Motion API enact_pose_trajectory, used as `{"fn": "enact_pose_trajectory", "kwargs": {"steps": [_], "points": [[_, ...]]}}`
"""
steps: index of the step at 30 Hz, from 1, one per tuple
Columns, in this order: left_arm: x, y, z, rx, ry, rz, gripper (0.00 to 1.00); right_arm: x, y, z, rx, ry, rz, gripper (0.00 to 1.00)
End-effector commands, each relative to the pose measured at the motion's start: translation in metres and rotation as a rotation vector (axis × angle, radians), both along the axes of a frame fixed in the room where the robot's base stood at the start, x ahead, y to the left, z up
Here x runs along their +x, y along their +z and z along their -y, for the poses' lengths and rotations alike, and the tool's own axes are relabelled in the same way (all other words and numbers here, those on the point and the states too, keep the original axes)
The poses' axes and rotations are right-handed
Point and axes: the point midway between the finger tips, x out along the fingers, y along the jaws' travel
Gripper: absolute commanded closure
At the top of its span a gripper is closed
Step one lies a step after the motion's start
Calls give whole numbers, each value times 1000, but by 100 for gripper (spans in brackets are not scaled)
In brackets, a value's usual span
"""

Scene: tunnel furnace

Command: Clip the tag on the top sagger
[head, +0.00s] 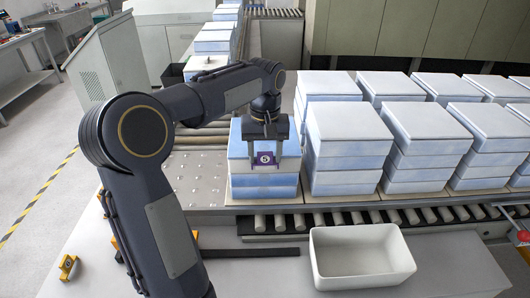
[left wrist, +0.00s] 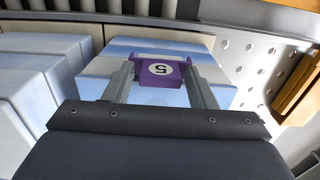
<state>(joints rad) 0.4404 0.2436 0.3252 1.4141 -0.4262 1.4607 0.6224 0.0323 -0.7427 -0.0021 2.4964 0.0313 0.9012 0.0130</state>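A stack of blue-and-white saggers stands alone at the left end of the row, with the top sagger (head: 237,152) under my left gripper (head: 267,157). The gripper points down and its two fingers are shut on a purple tag (head: 264,159) marked 5. The tag hangs at the front wall of the top sagger; I cannot tell whether it touches or sits over the rim. In the left wrist view the tag (left wrist: 161,74) shows between the fingertips, in front of the top sagger (left wrist: 222,91). My right gripper is not in view.
Several more sagger stacks (head: 345,150) stand close on the right. A roller conveyor (head: 350,218) runs in front. An empty white bin (head: 360,257) and a dark bar (head: 250,255) lie on the front table. A perforated plate (head: 200,180) is left of the stack.

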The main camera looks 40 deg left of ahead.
Motion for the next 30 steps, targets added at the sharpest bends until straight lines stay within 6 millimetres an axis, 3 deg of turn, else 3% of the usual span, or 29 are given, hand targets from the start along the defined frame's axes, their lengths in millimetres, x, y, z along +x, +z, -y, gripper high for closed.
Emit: {"fn": "enact_pose_trajectory", "kwargs": {"steps": [11,24,30], "points": [[0,2,0,1,0,1,39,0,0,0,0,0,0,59],[1,67,0,0,0,3,39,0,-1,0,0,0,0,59],[0,78,0,0,-1,0,39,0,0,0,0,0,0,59]]}}
